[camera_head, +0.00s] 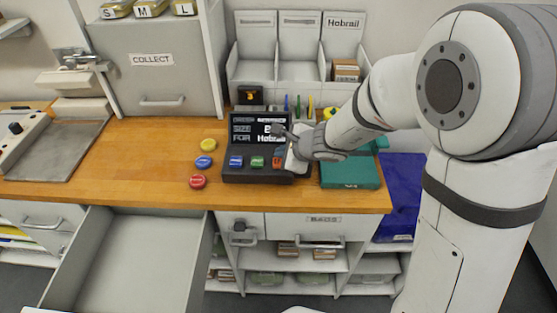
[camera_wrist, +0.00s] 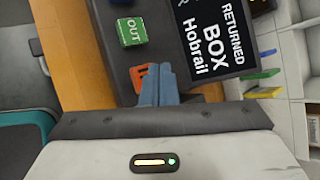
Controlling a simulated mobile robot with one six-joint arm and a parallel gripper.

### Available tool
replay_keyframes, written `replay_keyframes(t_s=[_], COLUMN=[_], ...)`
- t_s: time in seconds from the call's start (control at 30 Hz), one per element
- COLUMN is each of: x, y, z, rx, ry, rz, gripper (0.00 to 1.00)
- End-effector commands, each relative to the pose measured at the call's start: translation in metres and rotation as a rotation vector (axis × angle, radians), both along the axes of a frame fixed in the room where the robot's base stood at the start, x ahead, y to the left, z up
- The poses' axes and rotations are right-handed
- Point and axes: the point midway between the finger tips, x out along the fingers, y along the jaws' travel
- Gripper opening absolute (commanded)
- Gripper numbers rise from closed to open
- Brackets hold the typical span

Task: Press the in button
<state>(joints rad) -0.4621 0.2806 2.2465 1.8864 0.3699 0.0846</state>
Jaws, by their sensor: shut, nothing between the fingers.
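A dark console (camera_head: 230,170) with a lit screen stands on the wooden counter. Its front row has a blue button (camera_head: 236,161), a green button (camera_head: 257,162) and an orange-red button (camera_head: 277,162). In the wrist view the green button (camera_wrist: 132,31) reads OUT. The orange button (camera_wrist: 137,74) beside it is partly hidden by my fingers, and its label cannot be read in full. My gripper (camera_wrist: 157,70) is shut and empty, with its fingertips over or against the orange button's edge. I cannot tell whether they touch it. The screen (camera_wrist: 212,38) reads RETURNED BOX Hobrail.
Yellow (camera_head: 208,145), blue (camera_head: 203,162) and red (camera_head: 198,181) round pieces lie left of the console. A teal box (camera_head: 350,173) sits to its right. An open drawer (camera_head: 130,262) juts out at front left. White bins (camera_head: 300,70) stand behind.

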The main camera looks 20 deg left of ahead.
Motion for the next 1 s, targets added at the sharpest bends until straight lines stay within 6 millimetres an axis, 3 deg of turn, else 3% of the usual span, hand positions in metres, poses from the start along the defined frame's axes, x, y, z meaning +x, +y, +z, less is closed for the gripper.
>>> replay_keyframes(t_s=[0.5, 1.0], x=[0.000, 0.000], y=[0.000, 0.000], z=[0.050, 0.049], rx=[0.001, 0.000], ry=[-0.001, 0.000], rz=[0.001, 0.000], gripper=[0.00, 0.00])
